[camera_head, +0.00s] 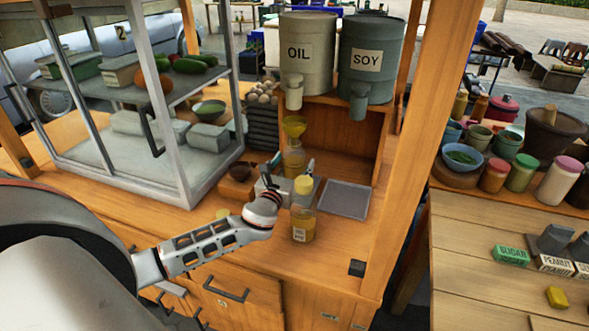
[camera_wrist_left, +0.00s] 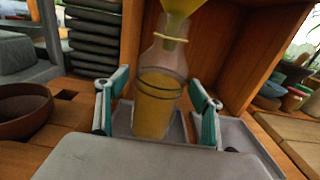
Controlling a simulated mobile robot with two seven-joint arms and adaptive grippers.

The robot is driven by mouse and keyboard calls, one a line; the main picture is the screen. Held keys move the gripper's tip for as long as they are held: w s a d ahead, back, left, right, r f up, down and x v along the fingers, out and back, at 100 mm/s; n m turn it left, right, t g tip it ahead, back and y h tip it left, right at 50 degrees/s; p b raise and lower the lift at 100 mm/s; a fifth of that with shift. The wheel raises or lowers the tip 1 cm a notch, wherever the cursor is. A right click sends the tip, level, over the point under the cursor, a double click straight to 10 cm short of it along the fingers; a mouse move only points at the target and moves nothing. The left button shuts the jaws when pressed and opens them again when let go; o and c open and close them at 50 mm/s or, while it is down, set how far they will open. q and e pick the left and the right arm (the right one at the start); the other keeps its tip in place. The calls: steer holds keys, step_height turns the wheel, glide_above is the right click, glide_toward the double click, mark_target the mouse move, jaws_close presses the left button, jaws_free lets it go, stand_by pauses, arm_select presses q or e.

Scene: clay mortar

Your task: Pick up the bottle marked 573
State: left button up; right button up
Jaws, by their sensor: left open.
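My left gripper (camera_head: 294,168) is open above the wooden counter, its fingers pointing toward the back. In the left wrist view, a clear bottle of yellow liquid (camera_wrist_left: 157,92) with a yellow funnel (camera_wrist_left: 180,8) in its neck stands upright ahead, between the open fingers (camera_wrist_left: 159,80) as seen from there. It also shows in the head view (camera_head: 293,158), partly hidden by the gripper. A second bottle (camera_head: 303,215), with a yellow cap and a small label, stands nearer the counter's front, right of my left wrist. Its label is too small to read. No number shows on the funnel bottle.
A grey tray (camera_head: 345,200) lies right of the gripper. OIL (camera_head: 303,75) and SOY (camera_head: 368,80) dispensers stand above an open wooden niche. A glass case (camera_head: 175,165) stands left, and a brown bowl (camera_head: 240,171) sits close beside the gripper. A wooden post (camera_head: 408,140) rises right.

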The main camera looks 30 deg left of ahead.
arm_select(q)
steer(key=shift+w+a, duration=0.1)
steer(key=shift+w, duration=0.35)
steer(key=c, duration=1.5)
steer(key=shift+r, duration=0.1)
steer(key=shift+c, duration=0.8)
